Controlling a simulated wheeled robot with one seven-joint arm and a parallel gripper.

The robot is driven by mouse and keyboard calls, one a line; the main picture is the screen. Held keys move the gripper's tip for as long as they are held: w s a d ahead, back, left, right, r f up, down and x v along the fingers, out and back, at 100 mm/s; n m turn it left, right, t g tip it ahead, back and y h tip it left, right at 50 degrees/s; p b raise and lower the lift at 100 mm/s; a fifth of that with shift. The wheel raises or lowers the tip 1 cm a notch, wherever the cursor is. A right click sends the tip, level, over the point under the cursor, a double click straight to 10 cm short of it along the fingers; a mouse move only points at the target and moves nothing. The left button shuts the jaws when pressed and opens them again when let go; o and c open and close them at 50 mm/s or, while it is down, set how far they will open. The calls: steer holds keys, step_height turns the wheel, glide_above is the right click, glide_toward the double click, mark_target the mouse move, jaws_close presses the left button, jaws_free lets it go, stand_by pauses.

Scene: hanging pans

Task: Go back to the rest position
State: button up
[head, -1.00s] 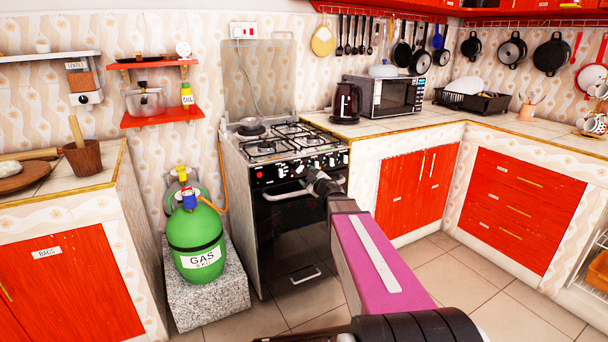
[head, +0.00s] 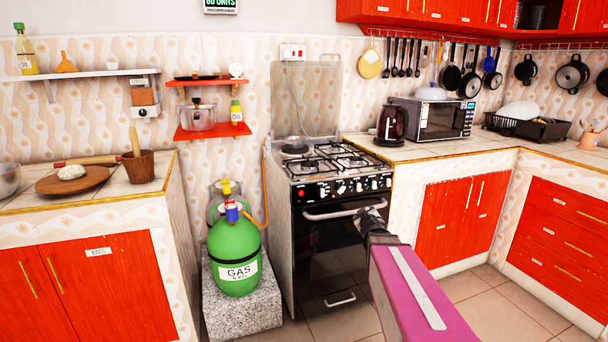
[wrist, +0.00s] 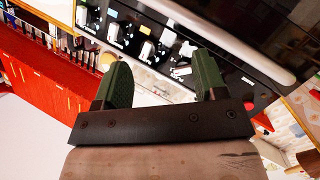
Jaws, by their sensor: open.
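My gripper (head: 372,214) is in front of the stove (head: 338,205), near the right part of its oven door, in the head view. In the wrist view my gripper (wrist: 160,80) has its two green fingers apart with nothing between them. The stove's control panel (wrist: 150,45) with its knobs lies beyond the fingertips there. I cannot tell the exact gap between the fingers and the stove. My arm's pink link reaches in from the lower right in the head view.
A green gas cylinder (head: 235,258) stands on a stone block (head: 240,308) left of the stove. The counter on the right holds a kettle (head: 391,127) and a microwave (head: 437,119). Pans (head: 471,84) hang above. Tiled floor (head: 480,283) is free at the right.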

steer(key=s+a+f+m+g, duration=0.3)
steer(key=s+f+g, duration=0.4)
steer(key=s, duration=0.5)
steer(key=s+a+f+m+g+y, duration=0.1)
steer(key=s+a+f+m+g, duration=0.2)
steer(key=s+f+g, duration=0.5)
steer(key=s+a+f, duration=0.1)
steer(key=s, duration=0.3)
steer(key=shift+s+a+f+g, duration=0.2)
steer(key=shift+s+f+g, duration=0.1)
steer(key=shift+f, duration=0.1)
